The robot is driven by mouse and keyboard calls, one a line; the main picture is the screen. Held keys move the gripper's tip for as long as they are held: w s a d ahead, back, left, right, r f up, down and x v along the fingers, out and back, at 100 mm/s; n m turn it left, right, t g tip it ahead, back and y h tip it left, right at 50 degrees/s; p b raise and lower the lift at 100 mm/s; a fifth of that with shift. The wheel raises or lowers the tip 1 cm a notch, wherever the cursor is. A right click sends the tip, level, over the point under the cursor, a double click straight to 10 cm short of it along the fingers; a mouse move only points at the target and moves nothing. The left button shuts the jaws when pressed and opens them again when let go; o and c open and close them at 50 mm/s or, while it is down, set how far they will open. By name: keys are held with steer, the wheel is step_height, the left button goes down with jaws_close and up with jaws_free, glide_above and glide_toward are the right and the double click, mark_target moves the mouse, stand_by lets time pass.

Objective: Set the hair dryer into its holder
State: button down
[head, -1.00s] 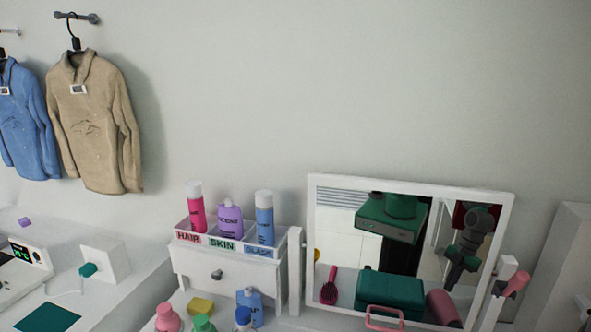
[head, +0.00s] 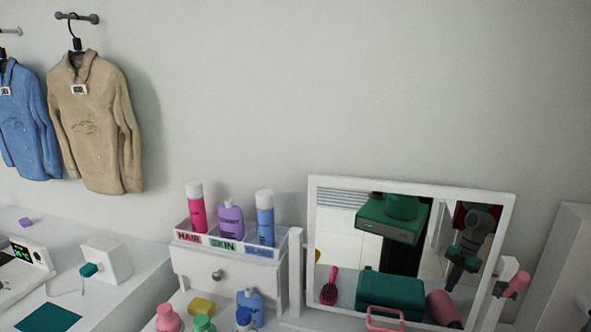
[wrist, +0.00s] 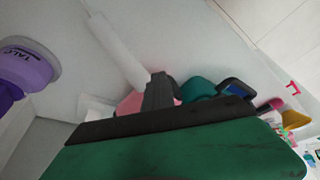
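The hair dryer is probably the pink rounded body (wrist: 132,104) in the wrist view, partly hidden behind the dark finger of my gripper (wrist: 157,92). Only one finger shape shows clearly, so its opening and any contact cannot be told. The mirror in the head view shows a pink cylinder (head: 443,307) below the reflected dark arm, which may be the same item. At the mirror's right edge a white bracket (head: 507,267) stands with a pink piece (head: 517,284) at it. I cannot tell whether this bracket is the holder. My gripper is not directly visible in the head view.
A framed mirror (head: 510,212) stands on the counter. To its left, a white drawer unit (head: 240,279) carries a tray of bottles, with several more bottles in front. A purple TALC container (wrist: 28,66) is at the wrist view's left. Jackets (head: 95,120) hang on the wall.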

steer(key=shift+r, duration=0.2)
steer(key=shift+r+p, duration=1.5)
steer(key=shift+r, duration=0.85)
